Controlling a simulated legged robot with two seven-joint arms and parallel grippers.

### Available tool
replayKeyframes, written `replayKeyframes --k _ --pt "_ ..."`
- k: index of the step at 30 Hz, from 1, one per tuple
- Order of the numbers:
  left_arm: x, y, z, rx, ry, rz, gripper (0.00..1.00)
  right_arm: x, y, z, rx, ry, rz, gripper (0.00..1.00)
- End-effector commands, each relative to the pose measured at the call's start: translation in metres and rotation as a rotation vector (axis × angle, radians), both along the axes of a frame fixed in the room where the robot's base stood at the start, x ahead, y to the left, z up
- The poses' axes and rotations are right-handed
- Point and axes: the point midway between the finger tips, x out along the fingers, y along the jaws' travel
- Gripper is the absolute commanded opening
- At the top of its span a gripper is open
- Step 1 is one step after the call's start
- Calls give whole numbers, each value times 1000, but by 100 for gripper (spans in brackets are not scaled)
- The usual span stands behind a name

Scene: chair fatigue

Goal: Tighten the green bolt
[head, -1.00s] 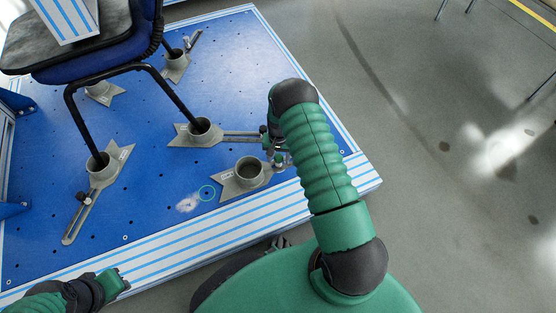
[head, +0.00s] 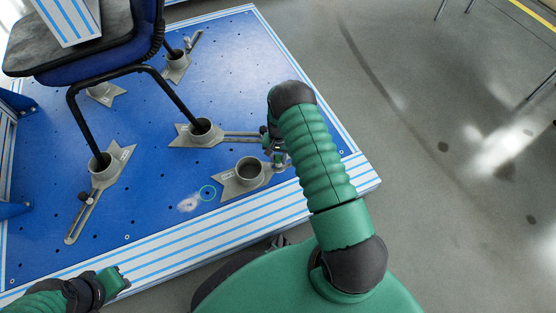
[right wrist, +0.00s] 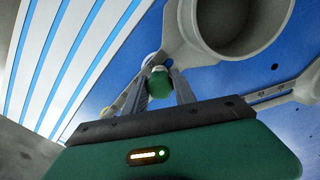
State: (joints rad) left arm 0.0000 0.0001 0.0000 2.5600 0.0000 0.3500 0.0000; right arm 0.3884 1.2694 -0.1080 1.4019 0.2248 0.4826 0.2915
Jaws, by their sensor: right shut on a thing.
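The green bolt (right wrist: 159,84) is a round green head in the right wrist view, beside a grey cup-shaped clamp (right wrist: 178,38). My right gripper (right wrist: 157,90) is shut on it, with one grey finger on each side. In the head view my right gripper (head: 279,158) is small and partly hidden by my own arm, at the right end of the empty grey clamp (head: 230,188) near the platform's front edge. The bolt's shaft is hidden. My left gripper (head: 116,281) is at the lower left, away from the clamps; its fingers do not show clearly.
The blue perforated platform (head: 150,205) has a white-and-blue striped edge. A chair (head: 105,62) stands with its legs in other grey clamps, such as the middle one (head: 186,138).

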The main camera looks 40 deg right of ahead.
Motion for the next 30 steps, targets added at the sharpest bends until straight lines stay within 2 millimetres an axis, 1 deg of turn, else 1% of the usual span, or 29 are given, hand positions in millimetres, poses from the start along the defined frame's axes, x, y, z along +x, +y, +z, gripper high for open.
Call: replayKeyframes --k 2,8,10,12,14,16,22,23,27,30 --pt "0 0 2 0 0 0 25 0 -1 1 -2 0 -58 0" --pt "0 0 1 0 0 0 25 0 -1 0 -1 -1 -64 0" --pt "0 0 4 0 0 0 25 0 0 1 -1 0 -146 0" --pt "0 0 7 0 0 0 25 0 0 2 -3 0 -285 0" --pt "0 0 8 0 0 0 25 0 0 1 -2 -1 -374 0" --pt "0 0 7 0 0 0 25 0 -1 0 -2 -1 -412 0" --pt "0 0 7 0 0 0 25 0 -1 0 -2 0 -420 0" --pt "0 0 8 0 0 0 25 0 0 1 -2 0 -446 0" --pt "0 0 11 0 0 0 25 0 0 1 -3 1 -696 0" --pt "0 0 11 0 0 0 25 -1 0 0 -2 2 -762 0"
